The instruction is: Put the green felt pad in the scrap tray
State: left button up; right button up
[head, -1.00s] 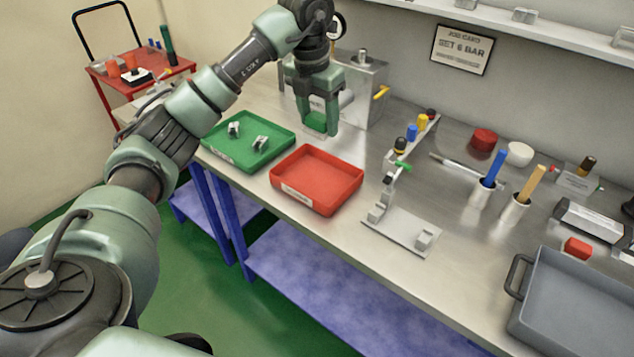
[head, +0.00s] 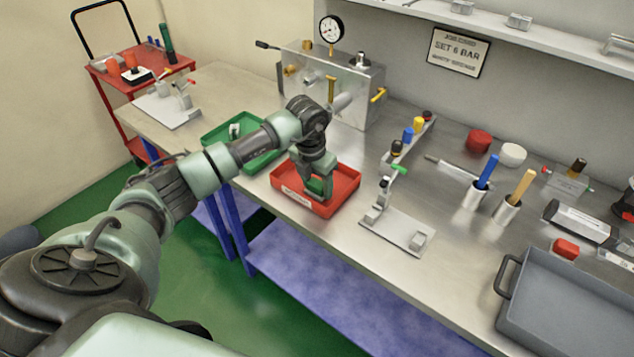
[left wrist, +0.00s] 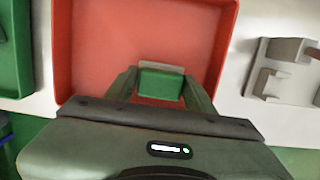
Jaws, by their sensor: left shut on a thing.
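The green felt pad (left wrist: 160,84) shows as a small green block between the fingertips of my left gripper (left wrist: 160,92) in the left wrist view. A pale grey strip lies along its far edge. The left gripper (head: 320,192) is shut on the pad and points down over the red tray (head: 346,184). The red tray carries a pale label on its front wall, too small to read. Its red floor (left wrist: 95,40) surrounds the pad in the left wrist view. I cannot tell whether the pad touches the floor. My right gripper is out of view.
A green tray (head: 258,163) stands just left of the red one, partly behind my arm. A metal box with a gauge (head: 345,95) stands behind. A bracket plate (head: 398,232) is close on the right. A grey bin (head: 570,310) sits far right.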

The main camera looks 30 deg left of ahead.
pick_arm(q)
jog(key=shift+f, duration=0.2)
jog(key=shift+f, duration=0.2)
jog(key=o, duration=1.3)
jog(key=shift+r, duration=0.15)
